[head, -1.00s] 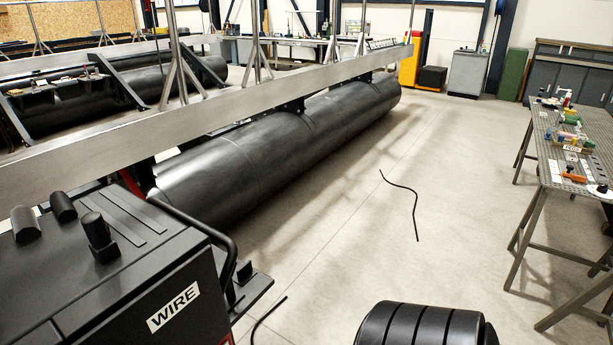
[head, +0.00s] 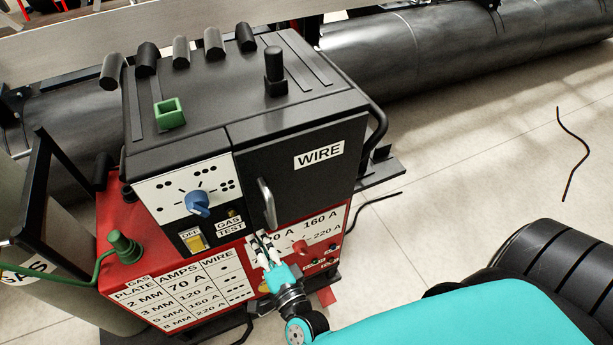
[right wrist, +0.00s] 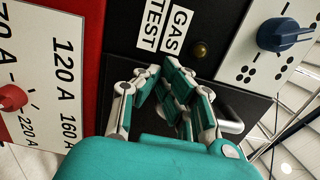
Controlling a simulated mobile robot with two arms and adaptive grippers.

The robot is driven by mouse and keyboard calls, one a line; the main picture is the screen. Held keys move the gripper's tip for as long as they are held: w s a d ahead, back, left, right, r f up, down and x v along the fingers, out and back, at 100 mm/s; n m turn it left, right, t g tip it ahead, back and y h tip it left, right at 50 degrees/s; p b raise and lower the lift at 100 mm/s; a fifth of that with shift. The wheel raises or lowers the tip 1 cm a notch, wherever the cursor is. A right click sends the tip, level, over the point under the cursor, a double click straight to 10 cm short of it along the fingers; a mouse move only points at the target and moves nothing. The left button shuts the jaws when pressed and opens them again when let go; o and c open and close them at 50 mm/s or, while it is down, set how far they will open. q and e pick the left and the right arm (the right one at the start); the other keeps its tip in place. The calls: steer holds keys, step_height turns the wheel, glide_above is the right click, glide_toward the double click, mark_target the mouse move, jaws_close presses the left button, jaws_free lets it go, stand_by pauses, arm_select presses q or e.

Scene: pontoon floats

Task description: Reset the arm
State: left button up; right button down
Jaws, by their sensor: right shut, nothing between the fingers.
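My right gripper (head: 264,246) is in front of a red and black welding machine (head: 185,140). Its fingers are shut and hold nothing. They are close to the machine's front, just below the door handle (head: 267,203) and beside the GAS TEST label (head: 230,226); I cannot tell whether they touch it. In the right wrist view the gripper's fingers (right wrist: 168,78) are drawn together in front of the dark panel. My teal right arm (head: 440,315) reaches in from the lower right. My left gripper is not in view.
The machine front carries a blue knob (head: 198,203), a yellow switch (head: 194,240) and a red knob (head: 300,247). A green hose (head: 88,270) runs left toward a gas cylinder (head: 60,240). A large black float (head: 440,50) lies behind. Open floor with a black cable (head: 572,150) is at right.

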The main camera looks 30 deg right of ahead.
steer(key=s, duration=0.8)
steer(key=shift+s, duration=0.35)
steer(key=s+f+n+g+y, duration=0.1)
steer(key=s+f+n+g, duration=0.25)
steer(key=f, duration=0.55)
steer(key=s+d+f+n+g+y, duration=0.1)
steer(key=s+f+n+g, duration=0.1)
steer(key=f+n, duration=0.5)
steer(key=s+f+n+g+y, duration=0.1)
steer(key=s+f+n+g, duration=0.15)
steer(key=f, duration=0.95)
steer(key=s+d+f+n+g+h, duration=0.1)
steer(key=s+d+f+n+g, duration=0.2)
steer(key=s+d+f, duration=0.3)
steer(key=s+d+f+n+g+h, duration=0.2)
steer(key=s+d+f+n+g, duration=0.2)
steer(key=s, duration=0.8)
step_height(320, 180, down, 5)
steer(key=d+g, duration=0.2)
steer(key=d, duration=0.1)
steer(key=shift+s+r, duration=0.15)
steer(key=shift+r, duration=0.05)
